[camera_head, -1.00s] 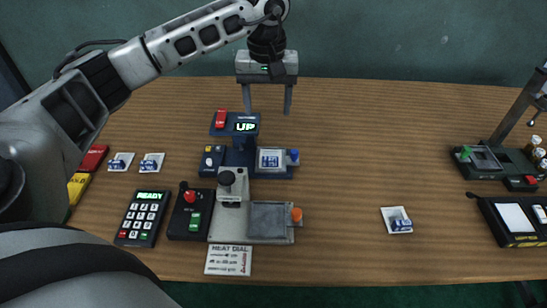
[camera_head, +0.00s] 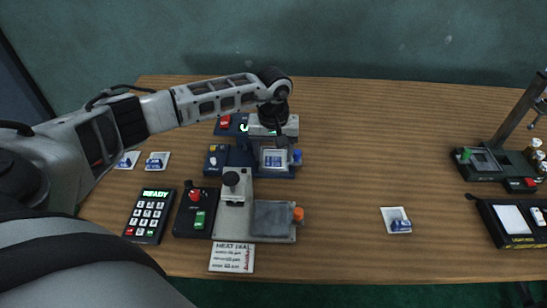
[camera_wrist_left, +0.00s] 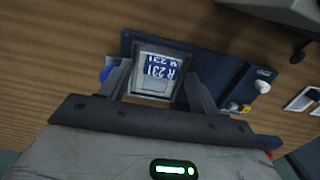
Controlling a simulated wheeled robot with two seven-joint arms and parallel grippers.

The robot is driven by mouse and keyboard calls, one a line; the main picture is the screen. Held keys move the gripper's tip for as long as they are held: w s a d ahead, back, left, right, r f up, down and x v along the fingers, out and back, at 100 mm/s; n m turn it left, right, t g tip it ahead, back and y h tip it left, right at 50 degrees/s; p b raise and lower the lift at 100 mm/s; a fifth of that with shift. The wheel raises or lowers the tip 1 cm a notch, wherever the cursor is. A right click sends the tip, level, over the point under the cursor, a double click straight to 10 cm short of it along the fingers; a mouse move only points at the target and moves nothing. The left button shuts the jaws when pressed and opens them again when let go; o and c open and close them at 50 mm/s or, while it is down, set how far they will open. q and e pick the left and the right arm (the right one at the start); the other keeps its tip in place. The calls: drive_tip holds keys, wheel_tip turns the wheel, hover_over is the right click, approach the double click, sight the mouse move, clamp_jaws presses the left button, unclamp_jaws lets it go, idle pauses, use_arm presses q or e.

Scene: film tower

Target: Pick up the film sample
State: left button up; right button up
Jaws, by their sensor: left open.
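The film sample (camera_head: 273,160) is a small pale square with a blue label, lying in the square bed of the dark blue machine (camera_head: 236,158). In the left wrist view the sample (camera_wrist_left: 157,72) reads "R 231" upside down and lies in a dark frame. My left gripper (camera_head: 274,147) is just above the bed. Its two fingers (camera_wrist_left: 158,90) are apart, one toward each side of the frame, with nothing held between them. I cannot tell whether the fingertips touch the frame. My right gripper is not in view.
A grey press (camera_head: 272,220) with an orange knob stands in front, beside a keypad reading READY (camera_head: 150,213) and a red-and-green button box (camera_head: 196,211). White packets lie at left (camera_head: 157,161) and right (camera_head: 397,220).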

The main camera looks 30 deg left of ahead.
use_arm(q)
drive_tip(key=shift+f, duration=0.2)
drive_tip(key=c, duration=1.1)
drive_tip(key=shift+c, duration=0.2)
